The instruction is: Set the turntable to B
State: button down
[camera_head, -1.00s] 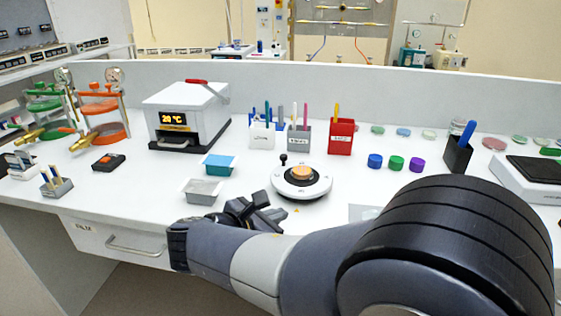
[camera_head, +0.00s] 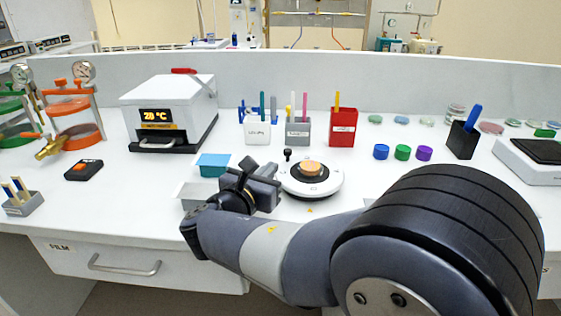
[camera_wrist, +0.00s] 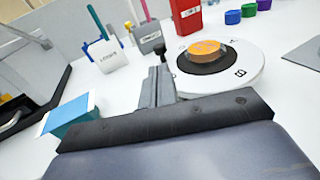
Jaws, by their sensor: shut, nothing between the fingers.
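The turntable (camera_head: 325,188) is a round white disc on the bench with a dark ring and an orange-brown piece (camera_head: 311,168) at its centre. A small black knob (camera_head: 287,154) stands up at its left rim. In the wrist view the turntable (camera_wrist: 248,82) shows at upper right, with a letter B on its near right rim and the black knob (camera_wrist: 162,49) at its left. My gripper (camera_head: 272,180) is shut and empty, just left of the turntable. In the wrist view my gripper's fingers (camera_wrist: 156,84) point towards the knob; I cannot tell whether they touch it.
A teal box (camera_head: 214,166) and a grey tray (camera_head: 196,193) lie left of my gripper. Pen holders (camera_head: 298,132) and a red holder (camera_head: 343,128) stand behind the turntable. Blue, green and purple caps (camera_head: 403,152) lie to the right. A white heater (camera_head: 168,105) stands at back left.

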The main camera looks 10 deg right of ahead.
aim_at(286, 153)
jog(key=x, duration=0.6)
jog(key=shift+b, duration=0.3)
jog(key=shift+w+d+m+g+h+p, duration=0.3)
jog(key=shift+w+h+p, duration=0.1)
jog(key=shift+p, duration=0.1)
jog(key=shift+w+d+m+g+h, duration=0.1)
jog(key=shift+w+m+g+h, duration=0.1)
jog(key=shift+m+g+h, duration=0.1)
